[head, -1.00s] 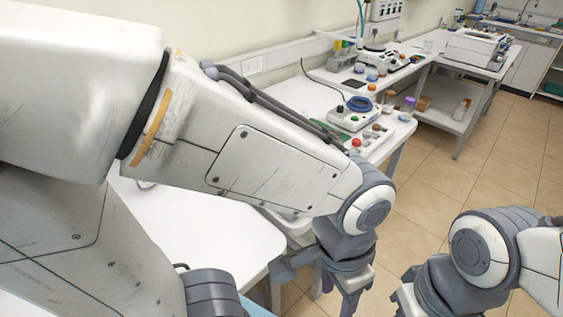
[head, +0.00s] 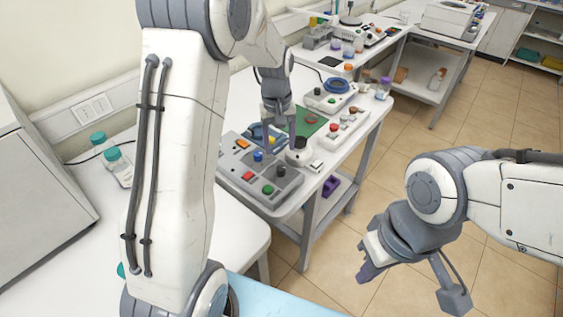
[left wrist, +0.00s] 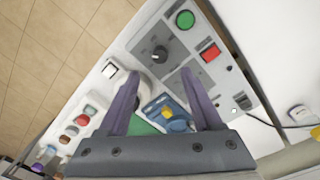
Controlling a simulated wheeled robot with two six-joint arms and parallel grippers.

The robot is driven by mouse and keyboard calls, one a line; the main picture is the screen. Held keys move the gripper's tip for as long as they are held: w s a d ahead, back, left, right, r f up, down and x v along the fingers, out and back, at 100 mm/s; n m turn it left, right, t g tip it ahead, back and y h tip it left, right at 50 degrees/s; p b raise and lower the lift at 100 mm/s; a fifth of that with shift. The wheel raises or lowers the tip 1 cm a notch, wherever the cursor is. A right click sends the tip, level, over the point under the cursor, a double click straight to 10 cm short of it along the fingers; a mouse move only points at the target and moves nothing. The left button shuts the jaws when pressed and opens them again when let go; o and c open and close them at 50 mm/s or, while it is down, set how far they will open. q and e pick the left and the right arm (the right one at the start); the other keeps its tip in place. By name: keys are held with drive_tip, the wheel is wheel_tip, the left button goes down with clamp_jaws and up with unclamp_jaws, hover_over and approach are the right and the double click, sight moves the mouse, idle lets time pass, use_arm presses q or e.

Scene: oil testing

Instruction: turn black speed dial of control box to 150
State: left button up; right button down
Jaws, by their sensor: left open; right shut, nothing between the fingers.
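The control box (head: 239,172) lies on the near end of the white lab table in the head view, with orange, blue, red and green buttons. Its black speed dial (head: 281,171) is near the middle of its panel. In the left wrist view, the dial (left wrist: 160,53) sits on a grey panel beside a green and a red button; its setting is too small to read. My left gripper (head: 280,138) is open and empty, above the table behind the box, apart from the dial. My right gripper (head: 365,271) is shut and empty, over the floor at right.
A green mat (head: 311,124), a white device with a black top (head: 299,152) and a button strip (head: 346,126) lie near the box. A device with a blue ring (head: 336,86) stands farther back. Teal-capped bottles (head: 117,160) stand at left. The floor at right is clear.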

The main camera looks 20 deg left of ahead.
sight(281, 168)
use_arm(q)
drive_tip(key=f, duration=0.4)
drive_tip(key=f+p, duration=0.1)
drive_tip(key=f, duration=0.3)
drive_tip(key=shift+d+f, duration=0.2)
drive_tip(key=shift+f, duration=0.05)
clamp_jaws()
